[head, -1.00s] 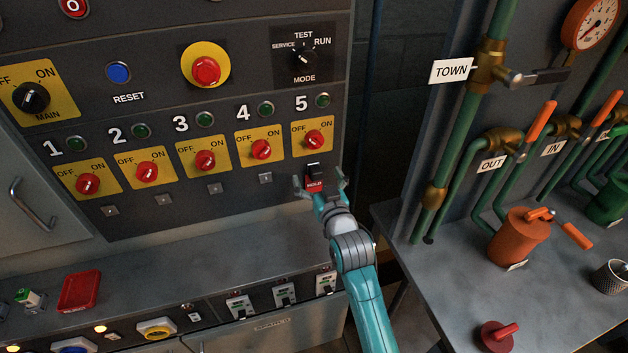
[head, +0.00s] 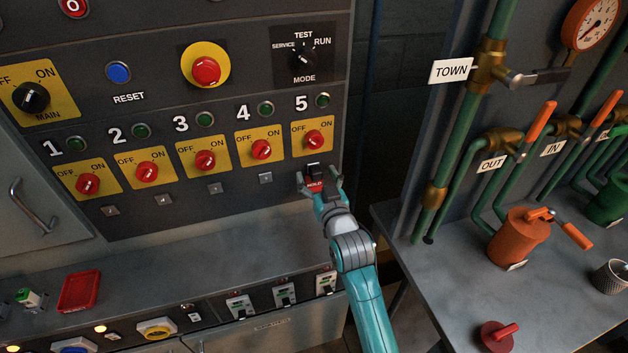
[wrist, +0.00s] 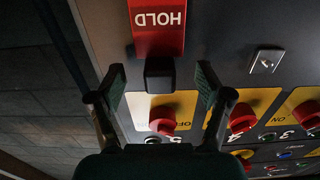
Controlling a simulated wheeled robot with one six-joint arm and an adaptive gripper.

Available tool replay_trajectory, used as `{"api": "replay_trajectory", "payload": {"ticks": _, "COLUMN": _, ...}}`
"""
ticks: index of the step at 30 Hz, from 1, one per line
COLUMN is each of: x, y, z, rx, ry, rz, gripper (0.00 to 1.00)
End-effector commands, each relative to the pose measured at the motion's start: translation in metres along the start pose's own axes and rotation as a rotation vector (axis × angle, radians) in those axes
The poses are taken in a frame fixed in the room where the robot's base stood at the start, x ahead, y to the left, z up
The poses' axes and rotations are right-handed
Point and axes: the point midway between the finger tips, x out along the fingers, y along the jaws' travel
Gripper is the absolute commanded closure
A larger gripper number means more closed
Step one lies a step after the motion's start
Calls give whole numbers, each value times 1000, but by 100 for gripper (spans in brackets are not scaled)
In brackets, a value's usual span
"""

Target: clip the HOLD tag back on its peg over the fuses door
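The red HOLD tag (head: 315,184) with its black clip (head: 313,169) is on the dark panel just below switch 5. In the wrist view the red tag (wrist: 157,28) shows upside down, with the black clip (wrist: 160,76) between my fingers. My gripper (head: 318,179) is open around the clip. The wrist view shows my gripper (wrist: 162,84) with a gap on each side of the clip, so the fingers do not touch it. No door labelled fuses can be read in these views.
Red switch 5 (head: 314,140) sits close above the clip. An empty metal peg plate (head: 265,178) is under switch 4, with similar ones farther left. A grey door handle (head: 32,205) is at far left. A pipe bench (head: 440,290) stands to the right.

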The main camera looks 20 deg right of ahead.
Motion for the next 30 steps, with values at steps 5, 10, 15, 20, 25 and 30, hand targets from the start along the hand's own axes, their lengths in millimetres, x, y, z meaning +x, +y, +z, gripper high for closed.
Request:
{"api": "replay_trajectory", "payload": {"ticks": 5, "x": 0, "y": 0, "z": 0, "rx": 0, "ry": 0, "rz": 0, "gripper": 78}}
{"api": "replay_trajectory", "payload": {"ticks": 10, "x": 0, "y": 0, "z": 0, "rx": 0, "ry": 0, "rz": 0, "gripper": 100}}
{"api": "replay_trajectory", "payload": {"ticks": 15, "x": -1, "y": 0, "z": 0, "rx": 0, "ry": 1, "rz": 0, "gripper": 100}}
{"api": "replay_trajectory", "payload": {"ticks": 20, "x": -6, "y": 0, "z": 0, "rx": 0, "ry": 1, "rz": 0, "gripper": 100}}
{"api": "replay_trajectory", "payload": {"ticks": 25, "x": -12, "y": 0, "z": 0, "rx": 0, "ry": 0, "rz": 0, "gripper": 100}}
{"api": "replay_trajectory", "payload": {"ticks": 30, "x": -18, "y": 0, "z": 0, "rx": 0, "ry": 0, "rz": 0, "gripper": 100}}
